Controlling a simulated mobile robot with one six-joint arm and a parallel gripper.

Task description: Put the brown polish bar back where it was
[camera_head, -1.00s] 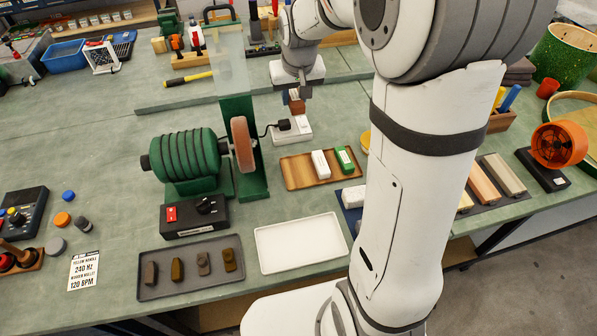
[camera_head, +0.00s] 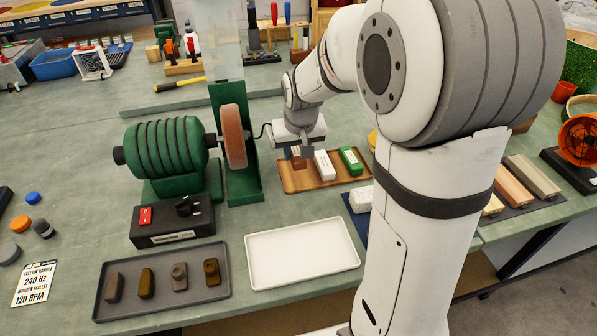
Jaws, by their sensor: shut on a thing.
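My gripper (camera_head: 298,152) points down over the left end of the wooden tray (camera_head: 325,183). It is shut on the brown polish bar (camera_head: 298,164), whose lower part shows beneath the jaws. The bar is just left of a white bar (camera_head: 324,164) that lies in the tray, with a green bar (camera_head: 350,160) to the right of that. I cannot tell whether the brown bar touches the tray floor.
The green buffing machine (camera_head: 170,150) with its wheel (camera_head: 234,137) stands close left of my gripper. An empty white tray (camera_head: 302,252) and a grey tray (camera_head: 215,292) with several dark pieces lie in front. A control box (camera_head: 172,222) sits before the machine.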

